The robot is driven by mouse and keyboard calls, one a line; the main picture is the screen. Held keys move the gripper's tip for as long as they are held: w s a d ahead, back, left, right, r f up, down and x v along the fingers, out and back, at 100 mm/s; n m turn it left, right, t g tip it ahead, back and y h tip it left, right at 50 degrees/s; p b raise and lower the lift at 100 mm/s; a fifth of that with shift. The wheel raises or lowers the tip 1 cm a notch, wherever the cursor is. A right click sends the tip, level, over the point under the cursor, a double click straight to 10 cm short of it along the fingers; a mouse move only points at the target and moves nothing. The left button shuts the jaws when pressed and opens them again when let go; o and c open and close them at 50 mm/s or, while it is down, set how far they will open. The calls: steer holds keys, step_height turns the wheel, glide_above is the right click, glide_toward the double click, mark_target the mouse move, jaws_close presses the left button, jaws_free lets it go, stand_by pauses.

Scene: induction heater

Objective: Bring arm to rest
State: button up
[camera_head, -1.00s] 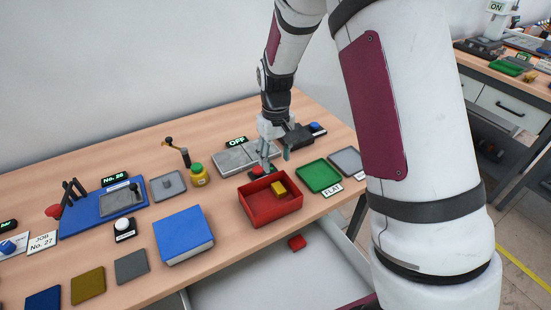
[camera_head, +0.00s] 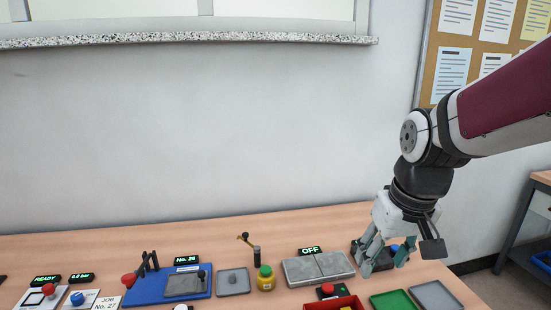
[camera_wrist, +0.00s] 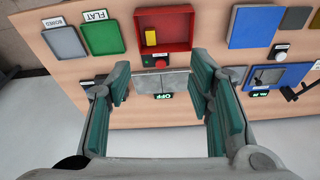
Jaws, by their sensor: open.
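My gripper (camera_head: 385,252) is at the right in the head view, above the back right of the table, with its fingers pointing down. It is open and empty. In the wrist view its two green-padded fingers (camera_wrist: 166,105) stand wide apart with nothing between them. The grey heater plate (camera_head: 318,267) with the OFF sign (camera_head: 310,251) lies left of the gripper. It also shows between the fingers in the wrist view (camera_wrist: 160,83).
A red tray (camera_wrist: 178,14) holds a yellow block (camera_wrist: 151,37). A green tray (camera_head: 394,300) and a grey tray (camera_head: 436,296) lie at the right. A dark device with a blue knob (camera_head: 394,247) sits behind the fingers. A yellow bottle (camera_head: 265,278) stands further left. The wall is behind.

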steer(key=s+r+m+t, duration=0.1)
steer(key=s+r, duration=0.3)
steer(key=s, duration=1.1)
steer(key=shift+d+r+t, duration=0.2)
steer(key=shift+t, duration=0.5)
